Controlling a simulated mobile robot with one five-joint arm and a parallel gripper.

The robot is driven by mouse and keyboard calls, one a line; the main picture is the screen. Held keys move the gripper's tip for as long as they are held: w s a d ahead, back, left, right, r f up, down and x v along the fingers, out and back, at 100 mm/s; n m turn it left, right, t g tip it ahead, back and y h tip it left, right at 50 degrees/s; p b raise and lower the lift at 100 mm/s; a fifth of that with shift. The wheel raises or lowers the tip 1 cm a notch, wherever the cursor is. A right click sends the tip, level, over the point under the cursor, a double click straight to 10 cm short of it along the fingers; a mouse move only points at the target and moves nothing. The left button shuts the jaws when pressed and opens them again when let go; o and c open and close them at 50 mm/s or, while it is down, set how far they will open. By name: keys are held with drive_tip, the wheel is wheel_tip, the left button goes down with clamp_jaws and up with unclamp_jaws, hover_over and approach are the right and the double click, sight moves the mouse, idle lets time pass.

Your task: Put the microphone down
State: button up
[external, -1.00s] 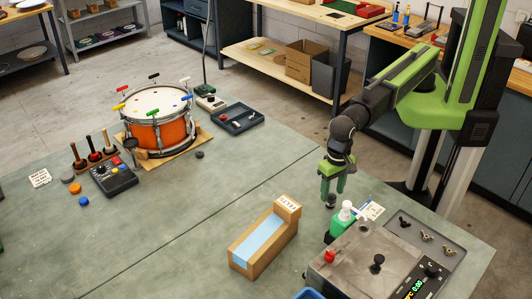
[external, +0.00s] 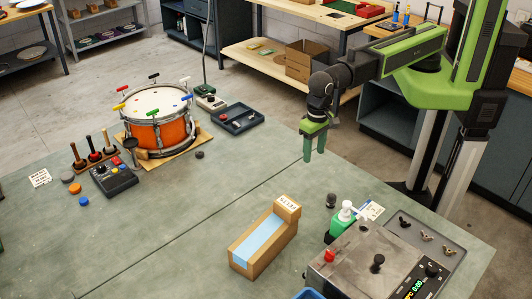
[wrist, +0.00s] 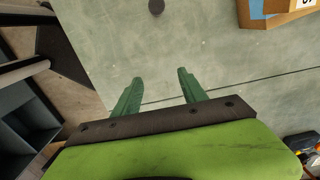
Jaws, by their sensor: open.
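The microphone (external: 331,201), a small dark upright piece, stands on the green bench near the right side, just behind the green pump bottle. In the wrist view a dark round top, which seems to be the microphone (wrist: 156,6), is at the top edge, partly cut off. My gripper (external: 314,155) is open and empty, raised above the far edge of the bench, behind and to the left of the microphone and apart from it. In the wrist view my gripper (wrist: 160,76) has its green fingers spread with only bench between them.
A wooden box with a blue strip (external: 262,240) lies in front of the microphone. The green pump bottle (external: 341,225) and a metal machine (external: 345,265) stand at the right. The bench middle is clear.

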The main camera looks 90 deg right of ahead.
drive_tip(key=w+d+n, duration=0.2)
drive_tip(key=d+n, duration=0.1)
drive_tip(key=d, duration=1.1)
drive_tip(key=w+d+f+n+b, duration=0.1)
drive_tip(key=d+n, duration=0.2)
drive_tip(key=d, duration=1)
drive_tip(key=w+d+f+n+b, duration=0.1)
drive_tip(key=w+d+n, duration=0.1)
drive_tip(key=d, duration=1.2)
drive_tip(key=shift+w+d+n, duration=0.3)
drive_tip(key=shift+w+n, duration=0.05)
drive_tip(key=shift+n, duration=0.25)
